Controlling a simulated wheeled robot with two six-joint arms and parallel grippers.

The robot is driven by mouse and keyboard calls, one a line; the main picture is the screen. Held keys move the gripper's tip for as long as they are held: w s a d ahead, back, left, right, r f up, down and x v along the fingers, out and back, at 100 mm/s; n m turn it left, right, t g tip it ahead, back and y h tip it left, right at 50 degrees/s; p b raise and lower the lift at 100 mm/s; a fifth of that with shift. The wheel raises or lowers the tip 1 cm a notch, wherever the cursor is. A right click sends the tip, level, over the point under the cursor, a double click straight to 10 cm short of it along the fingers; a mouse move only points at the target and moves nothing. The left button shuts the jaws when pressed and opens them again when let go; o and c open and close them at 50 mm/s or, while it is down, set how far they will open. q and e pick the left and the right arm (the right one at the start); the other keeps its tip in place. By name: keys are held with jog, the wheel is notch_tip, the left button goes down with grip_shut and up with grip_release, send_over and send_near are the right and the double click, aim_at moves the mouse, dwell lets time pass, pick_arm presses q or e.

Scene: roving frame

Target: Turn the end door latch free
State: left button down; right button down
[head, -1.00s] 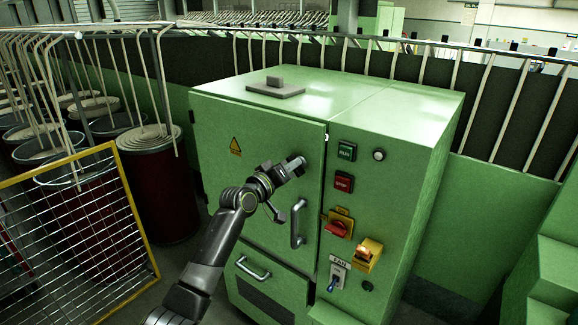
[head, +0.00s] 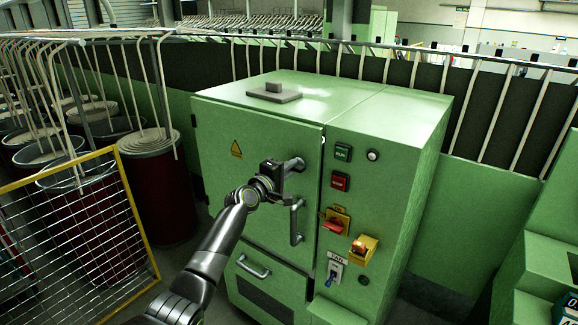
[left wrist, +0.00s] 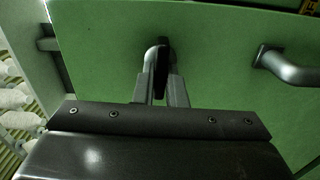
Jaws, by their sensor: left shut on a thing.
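The end door (head: 225,190) is the green front panel of the cabinet, and it appears closed. Its grey latch lever (left wrist: 152,57) shows in the left wrist view, standing out from the green panel between my fingertips. My left gripper (left wrist: 162,90) is shut on this lever; the fingers hide part of it. In the head view my left gripper (head: 286,168) is at the door's upper right, above the upright pull handle (head: 297,222). That handle also shows at the right in the left wrist view (left wrist: 290,68), apart from the fingers. My right gripper is not in view.
Right of the door are a green button (head: 343,152), a red button (head: 340,181), a red rotary switch (head: 333,228) and a fan switch (head: 334,268). A yellow-framed mesh guard (head: 80,235) and dark red cans (head: 160,195) stand at the left.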

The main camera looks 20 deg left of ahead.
pick_arm(q)
jog(key=shift+n, duration=0.3)
dwell(0.4)
jog(key=c, duration=1.5)
grip_release()
jog(key=v, duration=1.7)
jog(key=shift+s, duration=0.15)
jog(key=shift+a, duration=0.1)
